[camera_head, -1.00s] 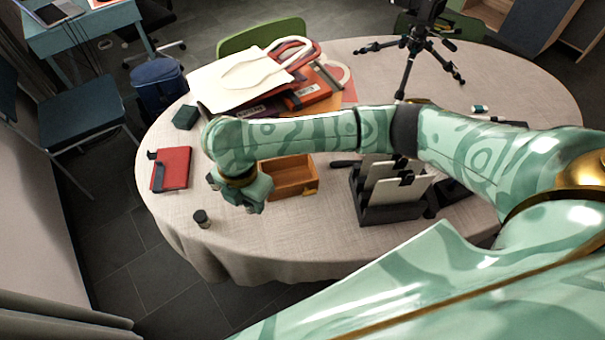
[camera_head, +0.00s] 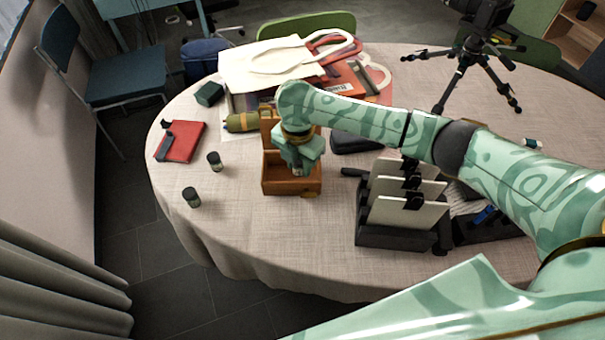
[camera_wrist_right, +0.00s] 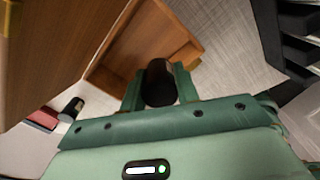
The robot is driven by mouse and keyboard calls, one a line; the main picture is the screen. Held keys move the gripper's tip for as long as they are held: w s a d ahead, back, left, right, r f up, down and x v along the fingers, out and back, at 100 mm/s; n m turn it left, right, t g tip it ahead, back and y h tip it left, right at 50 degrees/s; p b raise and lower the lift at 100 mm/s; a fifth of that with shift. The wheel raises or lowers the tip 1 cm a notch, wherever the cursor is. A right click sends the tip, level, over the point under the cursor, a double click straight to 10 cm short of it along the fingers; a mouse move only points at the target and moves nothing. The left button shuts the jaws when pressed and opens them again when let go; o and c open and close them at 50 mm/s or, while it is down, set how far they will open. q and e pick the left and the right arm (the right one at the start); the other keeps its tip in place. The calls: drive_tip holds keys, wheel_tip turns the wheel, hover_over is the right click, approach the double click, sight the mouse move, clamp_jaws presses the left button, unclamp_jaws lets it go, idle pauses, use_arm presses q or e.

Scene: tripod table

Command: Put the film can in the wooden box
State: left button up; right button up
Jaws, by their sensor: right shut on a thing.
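My right gripper (camera_head: 298,168) is over the open wooden box (camera_head: 278,187). In the right wrist view its fingers (camera_wrist_right: 160,90) are shut on a black film can (camera_wrist_right: 158,80). The can appears over the box's open inside (camera_wrist_right: 118,72); whether it touches the floor I cannot tell. In the head view the gripper hides the held can. Two other dark film cans stand on the tablecloth left of the box, one farther back (camera_head: 214,161) and one nearer (camera_head: 192,197). My left gripper is not in view.
A red notebook (camera_head: 182,142) lies left of the box. Behind it are a cream bag (camera_head: 265,65) and an olive-yellow cylinder (camera_head: 241,122). A black rack with pale plates (camera_head: 405,212) stands to the right. A tripod (camera_head: 465,70) stands at the back right. Front cloth is clear.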

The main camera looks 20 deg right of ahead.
drive_tip(key=shift+w+d+f, duration=0.25)
drive_tip(key=shift+w+f, duration=0.1)
drive_tip(key=shift+f, duration=0.25)
drive_tip(key=f+b, duration=0.1)
drive_tip(key=d+f+b, duration=0.1)
drive_tip(key=f, duration=0.1)
drive_tip(key=w+f+b, duration=0.1)
drive_tip(key=f, duration=0.1)
drive_tip(key=shift+d, duration=0.15)
drive_tip(key=shift+r, duration=0.2)
drive_tip(key=o, duration=0.7)
drive_tip(key=shift+f, duration=0.15)
use_arm(q)
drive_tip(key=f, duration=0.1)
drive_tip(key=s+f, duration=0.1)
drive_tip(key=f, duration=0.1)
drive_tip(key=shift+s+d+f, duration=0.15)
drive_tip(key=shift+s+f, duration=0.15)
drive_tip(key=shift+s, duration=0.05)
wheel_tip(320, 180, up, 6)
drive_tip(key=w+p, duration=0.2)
drive_tip(key=p, duration=0.3)
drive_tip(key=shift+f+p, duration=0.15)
drive_tip(key=shift+p, duration=0.2)
use_arm(e)
wheel_tip(320, 180, up, 12)
drive_tip(key=shift+r, duration=0.15)
